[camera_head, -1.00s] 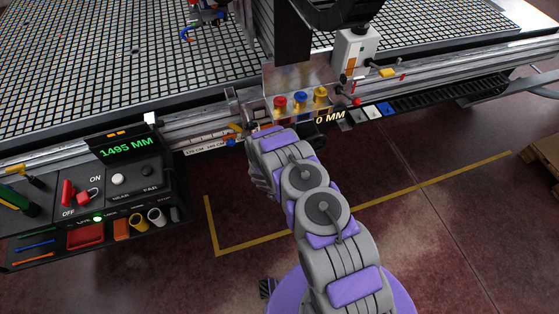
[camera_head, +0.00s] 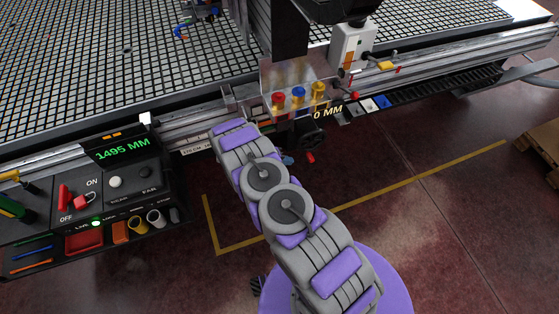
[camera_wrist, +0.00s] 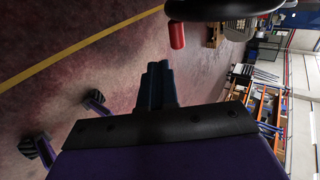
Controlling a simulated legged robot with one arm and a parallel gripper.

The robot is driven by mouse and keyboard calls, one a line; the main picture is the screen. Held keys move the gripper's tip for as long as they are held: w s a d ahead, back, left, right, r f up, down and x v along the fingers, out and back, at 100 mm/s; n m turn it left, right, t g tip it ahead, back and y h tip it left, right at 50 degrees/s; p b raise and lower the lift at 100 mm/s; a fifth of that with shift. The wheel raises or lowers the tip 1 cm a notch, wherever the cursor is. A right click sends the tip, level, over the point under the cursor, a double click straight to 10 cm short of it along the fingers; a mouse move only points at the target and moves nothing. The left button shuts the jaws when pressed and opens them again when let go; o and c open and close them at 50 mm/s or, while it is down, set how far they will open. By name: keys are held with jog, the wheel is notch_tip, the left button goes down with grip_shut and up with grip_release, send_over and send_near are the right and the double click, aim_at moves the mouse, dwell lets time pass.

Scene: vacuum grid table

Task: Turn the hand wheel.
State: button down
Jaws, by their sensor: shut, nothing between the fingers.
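The hand wheel (camera_head: 300,134) is dark and sits under the table's front rail in the head view, partly hidden by my arm. Its red handle (camera_head: 310,157) shows at the lower right of it. In the wrist view the black rim of the wheel (camera_wrist: 225,9) crosses the top right, cut by the frame edge, and the red handle (camera_wrist: 177,35) hangs from it. My gripper (camera_wrist: 159,68) is shut and empty, its fingertips just below the red handle in the picture, with no clear contact. In the head view my arm hides the gripper.
The gridded table (camera_head: 120,60) lies behind the wheel. Red, blue and yellow knobs (camera_head: 298,95) stand above it on the rail. A control box (camera_head: 95,190) with a green 1495 MM display is at left. The floor (camera_head: 420,215) at right is open.

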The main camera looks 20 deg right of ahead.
aim_at(314, 146)
jog(key=d+r+b+x, duration=0.1)
jog(key=x, duration=0.6)
jog(key=shift+r+b, duration=0.15)
jog(key=shift+b, duration=0.2)
jog(key=shift+d, duration=0.1)
jog(key=shift+d+f+p, duration=0.25)
jog(key=shift+f+p, duration=0.1)
jog(key=shift+p, duration=0.45)
jog(key=x, duration=0.3)
jog(key=shift+w+d+f, duration=0.1)
jog(key=shift+d, duration=0.15)
dwell(0.4)
dwell(0.4)
